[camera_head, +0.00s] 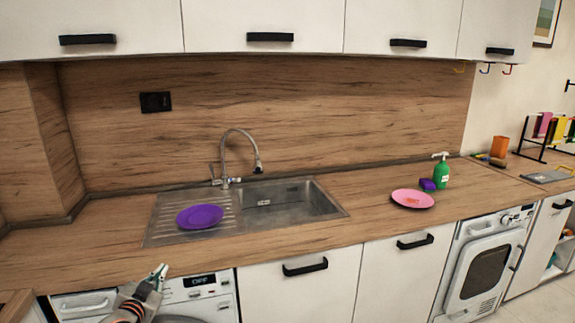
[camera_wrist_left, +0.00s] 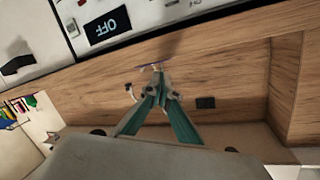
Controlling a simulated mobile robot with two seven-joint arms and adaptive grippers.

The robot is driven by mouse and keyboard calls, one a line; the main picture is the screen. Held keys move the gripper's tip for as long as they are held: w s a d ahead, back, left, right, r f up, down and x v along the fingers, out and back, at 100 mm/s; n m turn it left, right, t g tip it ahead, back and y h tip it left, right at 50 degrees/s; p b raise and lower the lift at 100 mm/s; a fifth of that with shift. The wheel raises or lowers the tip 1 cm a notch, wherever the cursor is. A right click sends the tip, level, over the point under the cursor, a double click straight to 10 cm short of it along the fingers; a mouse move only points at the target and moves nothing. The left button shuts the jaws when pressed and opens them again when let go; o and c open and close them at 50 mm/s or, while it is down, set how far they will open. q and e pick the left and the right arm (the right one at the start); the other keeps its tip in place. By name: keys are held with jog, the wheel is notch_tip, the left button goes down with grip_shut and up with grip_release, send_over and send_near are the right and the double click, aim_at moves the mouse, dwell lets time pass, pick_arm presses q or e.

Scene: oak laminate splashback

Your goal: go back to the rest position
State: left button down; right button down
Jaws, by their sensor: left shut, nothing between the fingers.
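My left gripper (camera_head: 157,274) is low at the left in the head view, in front of the counter's front edge by the washing machine (camera_head: 195,290). Its fingers are together and hold nothing. My right gripper is in neither view.
A purple plate (camera_head: 199,216) lies on the sink's drainboard (camera_head: 165,225), left of the empty-looking basin (camera_head: 290,200). A pink plate (camera_head: 412,198), a purple sponge (camera_head: 427,184) and a green soap bottle (camera_head: 441,172) are on the counter to the right. The counter's left part is clear.

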pick_arm(q)
jog(key=s+d+f+g+h, duration=0.1)
jog(key=s+d+f, duration=0.3)
jog(key=s+f, duration=0.45)
jog(key=s+d+f+g+h, duration=0.15)
jog(key=s+d+f, duration=0.25)
jog(key=s+f, duration=0.4)
jog(key=s+d+f+g, duration=0.1)
jog(key=s+d+f, duration=0.2)
jog(key=s, duration=0.8)
jog(key=s+d+f+n+g, duration=0.1)
jog(key=s+d+f, duration=0.3)
jog(key=s, duration=0.8)
jog(key=shift+g, duration=0.55)
jog(key=shift+d, duration=0.1)
